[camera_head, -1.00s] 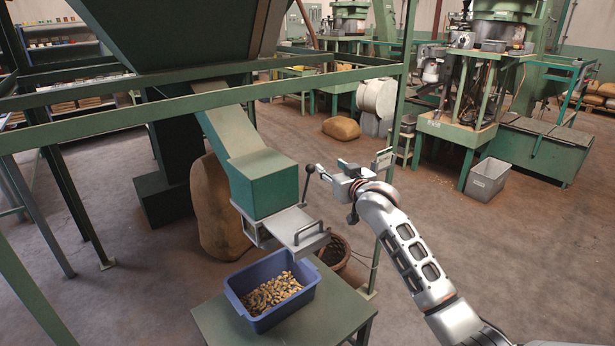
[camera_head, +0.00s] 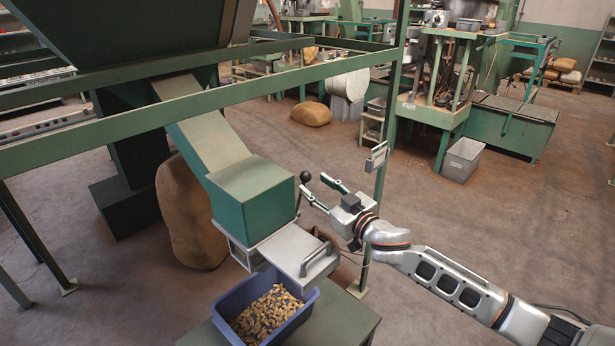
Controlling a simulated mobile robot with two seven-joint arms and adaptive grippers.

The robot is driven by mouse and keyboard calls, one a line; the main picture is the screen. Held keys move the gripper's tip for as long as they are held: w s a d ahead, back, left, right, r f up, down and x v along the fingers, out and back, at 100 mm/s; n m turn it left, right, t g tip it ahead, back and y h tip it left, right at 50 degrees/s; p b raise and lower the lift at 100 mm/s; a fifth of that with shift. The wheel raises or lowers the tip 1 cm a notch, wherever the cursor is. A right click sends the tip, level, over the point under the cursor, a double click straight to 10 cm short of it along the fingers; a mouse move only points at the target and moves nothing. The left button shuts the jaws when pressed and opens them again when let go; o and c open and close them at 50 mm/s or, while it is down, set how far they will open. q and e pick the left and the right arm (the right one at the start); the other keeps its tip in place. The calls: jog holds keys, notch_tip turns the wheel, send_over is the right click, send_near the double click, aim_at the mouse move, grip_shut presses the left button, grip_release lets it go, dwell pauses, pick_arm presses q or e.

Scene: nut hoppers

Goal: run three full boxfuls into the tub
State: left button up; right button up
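The blue tub (camera_head: 222,303) stands on a green table below the chute and holds a heap of brown and yellowish nuts (camera_head: 268,313). Above it, the green box (camera_head: 252,198) sits at the lower end of the sloping chute (camera_head: 208,142); its inside is hidden. A grey metal slide plate (camera_head: 290,248) with a bar handle sticks out under the box, partly over the tub. A lever with a black ball knob (camera_head: 305,177) rises at the box's right side. My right gripper (camera_head: 313,184) is open, its spread fingers pointing at the knob, apparently empty. My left gripper is out of view.
A green frame rail (camera_head: 250,82) crosses above the chute, and a green post (camera_head: 388,130) stands behind my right gripper. A brown sack (camera_head: 190,215) leans behind the chute. The green table (camera_head: 340,318) has bare room right of the tub.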

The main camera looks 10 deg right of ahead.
aim_at(309, 180)
jog(key=shift+x, duration=2.8)
grip_shut()
